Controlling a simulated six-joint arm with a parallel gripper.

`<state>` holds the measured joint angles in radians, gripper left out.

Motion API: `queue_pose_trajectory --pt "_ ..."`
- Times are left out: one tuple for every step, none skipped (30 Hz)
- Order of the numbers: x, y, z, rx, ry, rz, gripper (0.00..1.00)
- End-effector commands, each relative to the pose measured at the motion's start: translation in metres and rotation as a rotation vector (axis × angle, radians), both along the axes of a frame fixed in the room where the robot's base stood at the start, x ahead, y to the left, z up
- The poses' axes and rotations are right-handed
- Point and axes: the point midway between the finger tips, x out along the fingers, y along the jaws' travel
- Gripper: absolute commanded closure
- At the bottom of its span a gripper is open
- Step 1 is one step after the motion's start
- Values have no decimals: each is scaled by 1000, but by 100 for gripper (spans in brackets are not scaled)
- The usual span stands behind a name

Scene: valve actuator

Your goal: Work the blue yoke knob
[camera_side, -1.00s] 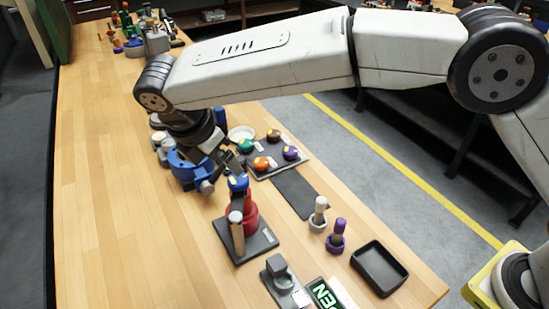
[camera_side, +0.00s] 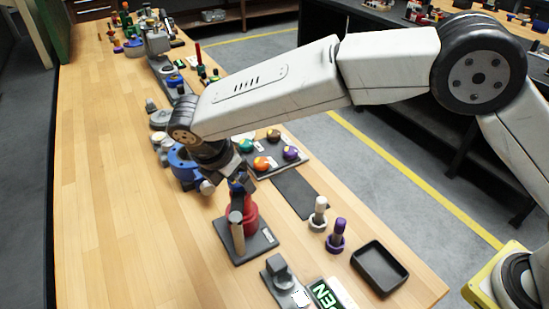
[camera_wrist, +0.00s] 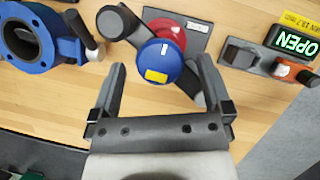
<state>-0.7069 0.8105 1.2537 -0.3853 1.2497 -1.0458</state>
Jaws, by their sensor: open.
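The blue yoke knob (camera_wrist: 160,62), with a yellow label, tops a red valve body (camera_side: 249,217) on a dark base plate (camera_side: 262,243). A dark bar (camera_wrist: 192,84) shows under the knob in the wrist view. My gripper (camera_wrist: 161,66) is open, with one finger on each side of the knob in that view and gaps visible between. In the side view my gripper (camera_side: 243,180) is at the top of the valve and partly hides the knob. I cannot tell whether the fingers are level with it or just above.
A blue flanged valve (camera_wrist: 37,40) stands close by. An OPEN sign (camera_wrist: 292,38) is on the other side. A dark tray holds several coloured knobs beside a black mat (camera_side: 294,193). Two upright pegs and an empty black bin (camera_side: 379,268) stand right. The wooden table's left side is clear.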

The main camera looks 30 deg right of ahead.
Motion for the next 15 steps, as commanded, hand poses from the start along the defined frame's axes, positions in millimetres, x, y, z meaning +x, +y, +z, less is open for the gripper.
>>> queue_pose_trajectory --pt "0 -1 -2 0 1 0 0" --pt "0 -1 -2 0 1 0 0" --pt "0 -1 -3 0 1 0 0" --pt "0 -1 -3 0 0 0 0" --pt "0 -1 -3 0 0 -1 0" --pt "0 -1 -3 0 0 -1 0" --pt "0 -1 -3 0 0 -1 0" --pt "0 -1 -3 0 0 -1 0" --pt "0 -1 -3 0 0 -1 0" --pt "0 -1 -3 0 0 -1 0" --pt "0 -1 -3 0 0 -1 10" --pt "0 -1 -3 0 0 -1 22" --pt "0 -1 -3 0 0 -1 32" --pt "0 -1 -3 0 0 -1 41" --pt "0 -1 -3 0 0 -1 54"
